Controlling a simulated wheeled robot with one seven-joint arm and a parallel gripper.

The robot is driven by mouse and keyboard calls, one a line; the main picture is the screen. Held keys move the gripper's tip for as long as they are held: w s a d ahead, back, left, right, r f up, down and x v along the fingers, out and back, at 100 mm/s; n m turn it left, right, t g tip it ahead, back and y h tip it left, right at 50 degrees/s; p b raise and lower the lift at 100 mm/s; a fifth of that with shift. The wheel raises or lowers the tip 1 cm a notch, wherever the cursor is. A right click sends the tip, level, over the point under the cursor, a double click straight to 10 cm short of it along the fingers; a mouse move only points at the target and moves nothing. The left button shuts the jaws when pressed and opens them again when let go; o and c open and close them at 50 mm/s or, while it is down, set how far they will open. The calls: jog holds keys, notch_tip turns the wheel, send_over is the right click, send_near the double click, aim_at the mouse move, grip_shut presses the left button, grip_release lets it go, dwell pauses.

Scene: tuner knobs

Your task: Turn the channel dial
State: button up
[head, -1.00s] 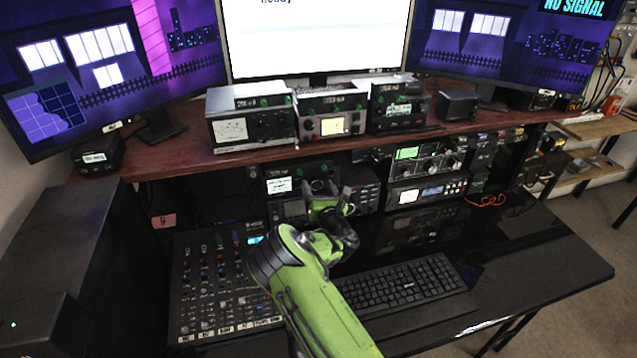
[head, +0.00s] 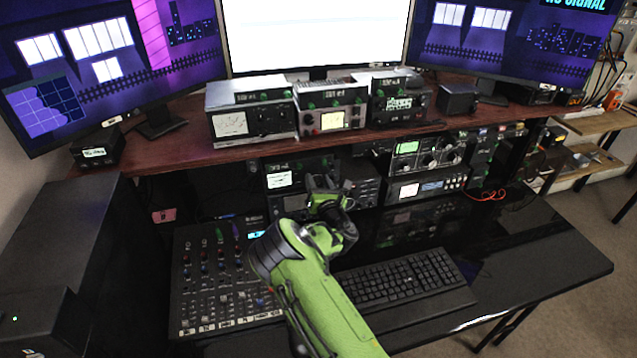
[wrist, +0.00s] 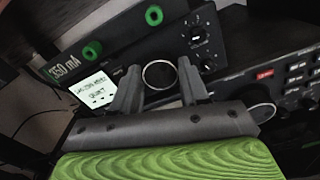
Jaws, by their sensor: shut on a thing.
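The dial, a round dark knob with a bright rim (wrist: 158,75), is on the front of a black radio unit (wrist: 110,55) with a small lit screen. In the wrist view my gripper (wrist: 160,82) has one finger on each side of the dial and is shut on it. In the head view my gripper (head: 325,185) is at the units under the shelf, right of the lit screen (head: 280,180). There my gripper and arm hide the dial. Whether this is the channel dial I cannot read.
Another black unit with a red display (wrist: 265,74) and a large knob (wrist: 262,112) is close on the right. The wooden shelf (head: 200,152) overhangs above. A mixer panel (head: 215,290) and keyboard (head: 405,282) lie on the desk below. The desk's right side (head: 530,250) is clear.

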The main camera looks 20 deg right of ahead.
jog(key=m, duration=0.3)
jog(key=shift+m, duration=0.3)
jog(key=m, duration=0.3)
jog(key=shift+d+m, duration=0.1)
jog(key=shift+m, duration=0.3)
jog(key=m, duration=0.3)
jog(key=shift+m, duration=0.3)
jog(key=m, duration=0.4)
jog(key=shift+f+b, duration=0.15)
jog(key=shift+b, duration=0.15)
